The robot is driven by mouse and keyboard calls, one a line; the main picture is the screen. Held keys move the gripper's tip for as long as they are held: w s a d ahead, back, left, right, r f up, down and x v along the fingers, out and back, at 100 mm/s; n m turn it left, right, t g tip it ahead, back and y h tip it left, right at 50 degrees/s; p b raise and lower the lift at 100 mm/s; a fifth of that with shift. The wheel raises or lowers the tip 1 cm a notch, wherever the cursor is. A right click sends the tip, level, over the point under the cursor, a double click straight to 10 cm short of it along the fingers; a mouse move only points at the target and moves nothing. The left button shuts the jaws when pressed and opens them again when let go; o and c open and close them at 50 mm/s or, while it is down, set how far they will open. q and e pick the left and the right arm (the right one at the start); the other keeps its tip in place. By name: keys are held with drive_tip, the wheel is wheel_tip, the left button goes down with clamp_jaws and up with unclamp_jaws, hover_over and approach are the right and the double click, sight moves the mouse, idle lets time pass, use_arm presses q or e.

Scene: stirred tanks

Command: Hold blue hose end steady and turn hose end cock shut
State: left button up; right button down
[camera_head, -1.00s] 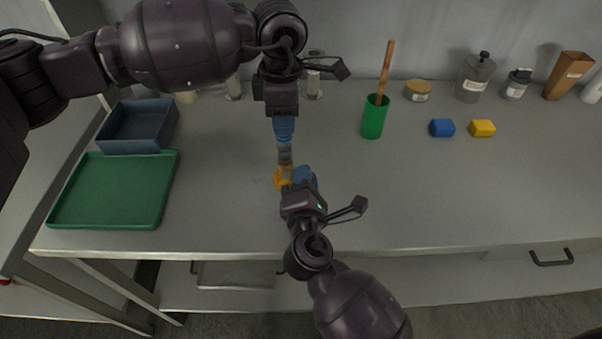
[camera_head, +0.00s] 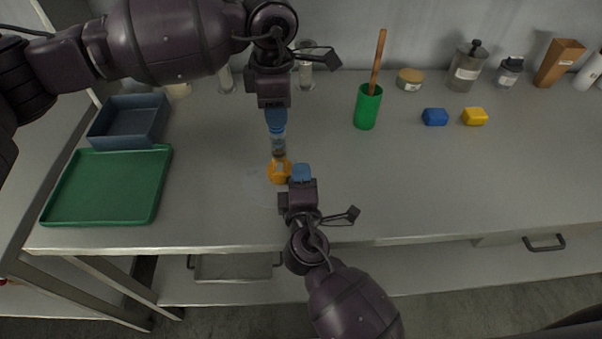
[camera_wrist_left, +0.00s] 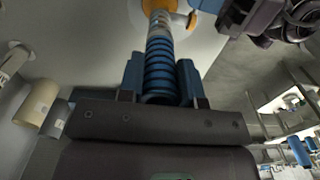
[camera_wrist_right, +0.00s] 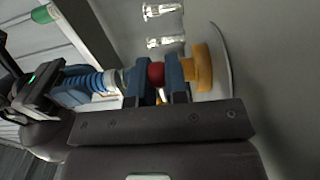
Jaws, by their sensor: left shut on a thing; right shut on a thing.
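The blue ribbed hose end (camera_wrist_left: 160,62) runs between the blue fingers of my left gripper (camera_wrist_left: 160,84), which is shut on it. In the head view my left gripper (camera_head: 276,118) is above the pale hose fitting (camera_head: 279,146). An orange end piece (camera_head: 279,172) sits at the near end, and it also shows in the right wrist view (camera_wrist_right: 200,68). My right gripper (camera_head: 301,174) is beside it. In the right wrist view my right gripper (camera_wrist_right: 158,80) is shut on the red cock handle (camera_wrist_right: 156,73), partly hidden by the fingers.
A green tray (camera_head: 112,186) and a blue-grey bin (camera_head: 128,122) stand at the left. A green cup (camera_head: 367,106) with a wooden handle, a blue block (camera_head: 435,117), a yellow block (camera_head: 474,117) and several bottles stand right and back. The right front bench is clear.

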drive_tip(key=c, duration=1.1)
unclamp_jaws()
drive_tip(key=shift+s, duration=3.75)
